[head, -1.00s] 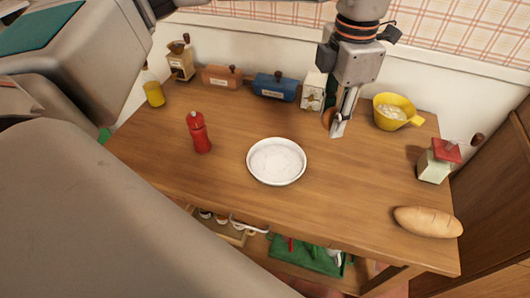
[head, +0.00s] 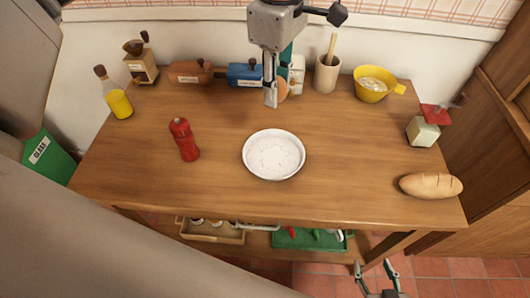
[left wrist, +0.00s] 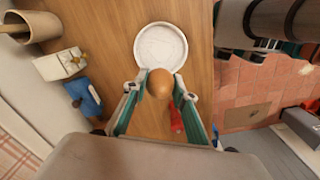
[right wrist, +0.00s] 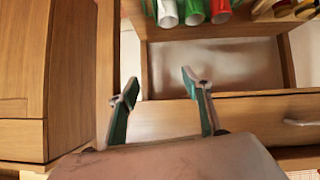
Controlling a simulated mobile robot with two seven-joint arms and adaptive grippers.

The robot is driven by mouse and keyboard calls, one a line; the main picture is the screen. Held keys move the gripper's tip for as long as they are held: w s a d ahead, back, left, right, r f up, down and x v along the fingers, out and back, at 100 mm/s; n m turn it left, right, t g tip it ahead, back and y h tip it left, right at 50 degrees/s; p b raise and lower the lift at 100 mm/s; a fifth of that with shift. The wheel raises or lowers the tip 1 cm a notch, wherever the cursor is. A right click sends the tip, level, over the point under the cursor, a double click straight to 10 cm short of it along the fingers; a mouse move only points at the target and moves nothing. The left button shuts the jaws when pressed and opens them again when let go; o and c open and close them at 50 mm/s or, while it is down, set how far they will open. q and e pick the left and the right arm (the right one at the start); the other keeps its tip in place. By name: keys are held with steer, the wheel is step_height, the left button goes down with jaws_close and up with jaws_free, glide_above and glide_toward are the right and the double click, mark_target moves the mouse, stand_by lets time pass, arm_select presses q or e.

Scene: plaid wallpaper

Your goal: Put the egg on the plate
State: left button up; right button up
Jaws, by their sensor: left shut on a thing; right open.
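The egg (left wrist: 159,83) is brown and sits between the fingertips of my left gripper (left wrist: 158,92), which is shut on it. In the head view my left gripper (head: 272,98) hangs above the back of the table, and the egg (head: 282,91) shows partly behind its finger. The plate (head: 274,154) is white, round and rimmed, and lies empty mid-table, in front of the gripper; it also shows in the left wrist view (left wrist: 161,45), beyond the egg. My right gripper (right wrist: 155,85) is open and empty; in the head view it (head: 377,268) is below the table's front edge.
A red pepper mill (head: 184,140) stands left of the plate. A blue box (head: 245,75), a wooden crock (head: 327,74) and a yellow bowl (head: 371,84) line the back. A bread loaf (head: 431,186) lies at right. The table around the plate is clear.

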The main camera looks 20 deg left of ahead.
arm_select(q)
steer(key=shift+f, duration=0.4)
steer(key=b, duration=0.1)
glide_above(273, 156)
step_height(273, 156, down, 15)
steer(key=shift+f, duration=0.1)
step_height(273, 156, down, 4)
steer(key=shift+f+b, duration=0.1)
steer(key=shift+b, duration=0.35)
steer(key=shift+f, duration=0.1)
steer(key=o, duration=0.8)
